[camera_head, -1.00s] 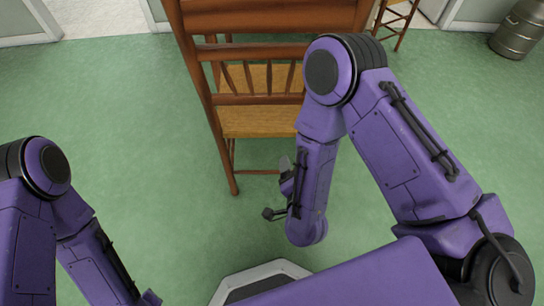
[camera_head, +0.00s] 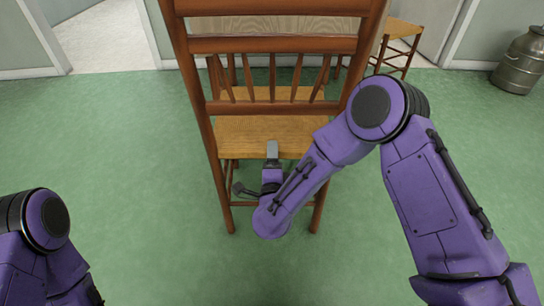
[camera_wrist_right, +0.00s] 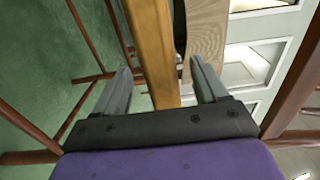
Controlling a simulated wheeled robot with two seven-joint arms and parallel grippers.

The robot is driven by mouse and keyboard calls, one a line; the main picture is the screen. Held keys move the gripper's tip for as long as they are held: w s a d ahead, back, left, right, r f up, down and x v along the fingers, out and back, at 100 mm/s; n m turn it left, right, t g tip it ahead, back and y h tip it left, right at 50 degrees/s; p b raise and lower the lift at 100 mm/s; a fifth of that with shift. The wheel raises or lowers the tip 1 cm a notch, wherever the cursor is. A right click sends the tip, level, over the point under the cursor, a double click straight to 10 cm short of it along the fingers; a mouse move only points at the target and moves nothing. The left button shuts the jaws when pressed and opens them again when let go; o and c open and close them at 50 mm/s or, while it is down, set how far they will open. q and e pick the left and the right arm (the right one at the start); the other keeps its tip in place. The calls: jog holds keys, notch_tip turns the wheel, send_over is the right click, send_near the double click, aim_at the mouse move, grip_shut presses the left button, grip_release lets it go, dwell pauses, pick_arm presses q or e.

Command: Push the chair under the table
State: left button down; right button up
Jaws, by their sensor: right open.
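The chair (camera_head: 265,137) stands upright with its brown ladder back towards me and its woven seat beyond. My right gripper (camera_head: 272,152) is open at the rear of the seat, low between the back posts. In the right wrist view a yellow-brown bar (camera_wrist_right: 152,45), apparently the seat edge, runs between the spread fingers of the right gripper (camera_wrist_right: 160,88). I cannot tell whether the fingers touch it. The table is not clearly identifiable; a pale wooden surface (camera_wrist_right: 207,42) in the wrist view may be part of it. My left gripper is out of view.
A stool with a woven top (camera_head: 402,28) stands behind on the right. A metal drum (camera_head: 522,60) is at the far right. The green floor (camera_head: 110,150) is open left of the chair. A doorway (camera_head: 100,40) is at the back left.

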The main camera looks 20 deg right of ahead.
jog(key=shift+x, duration=1.3)
grip_shut()
jog(key=shift+s+f+b, duration=0.1)
jog(key=shift+f+b, duration=0.15)
jog(key=shift+b, duration=0.05)
